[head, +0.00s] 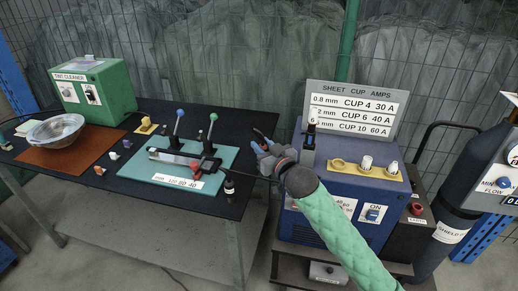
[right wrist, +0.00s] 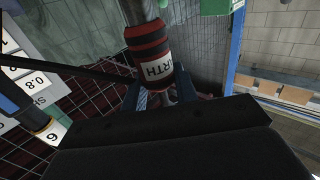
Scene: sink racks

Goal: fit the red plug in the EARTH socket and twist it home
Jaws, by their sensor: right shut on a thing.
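The red plug (right wrist: 147,45), banded red and black, has a white label with "RTH" readable and sits between the blue fingers of my right gripper (right wrist: 160,92) in the right wrist view. In the head view my right gripper (head: 268,152) is in the air between the bench and the blue welder, and the plug is mostly hidden there. A red socket (head: 416,208) with a small label under it, too small to read surely, is on the dark box at the right. The gripper and plug are well left of it, apart. My left gripper is out of view.
The blue welder (head: 345,192) with its sign (head: 352,110) stands between gripper and socket. A gas cylinder (head: 452,215) stands at the right. The bench (head: 205,202) at the left holds a teal mat (head: 222,160), a bowl (head: 56,130) and a green box (head: 95,90).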

